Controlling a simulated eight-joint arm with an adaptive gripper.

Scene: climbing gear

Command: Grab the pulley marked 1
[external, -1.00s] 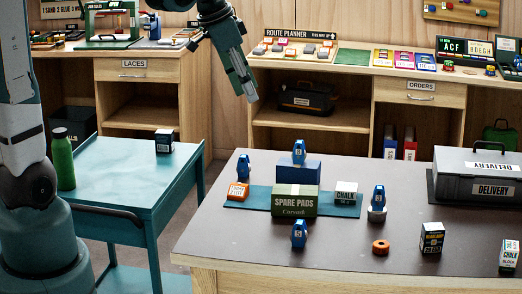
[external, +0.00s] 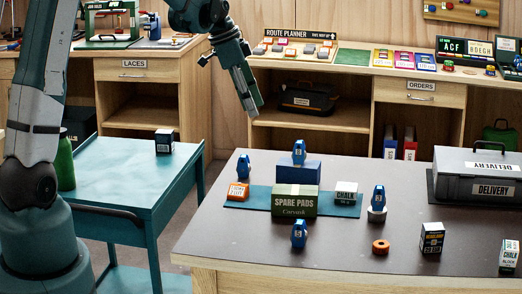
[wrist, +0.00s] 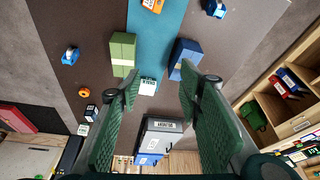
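Several blue pulleys stand on the brown table. One pulley (external: 299,152) is on a blue box, one pulley (external: 243,166) is behind an orange box, one pulley (external: 299,234) is in front of the green box, and one pulley (external: 378,198) is on a pale round base. The front one's mark looks like a 5; I cannot read a 1 on any. The wrist view shows a pulley at left (wrist: 70,56) and one at the top (wrist: 216,8). My gripper (external: 254,112) is high, behind the table's left part. Its fingers (wrist: 160,95) are wide apart and empty.
The green Spare Pads box (external: 294,202), orange box (external: 238,191) and chalk block (external: 346,191) stand on or beside a teal mat (external: 262,206). An orange roll (external: 380,247) and grey Delivery case (external: 478,175) are to the right. A teal side table (external: 120,180) stands at left.

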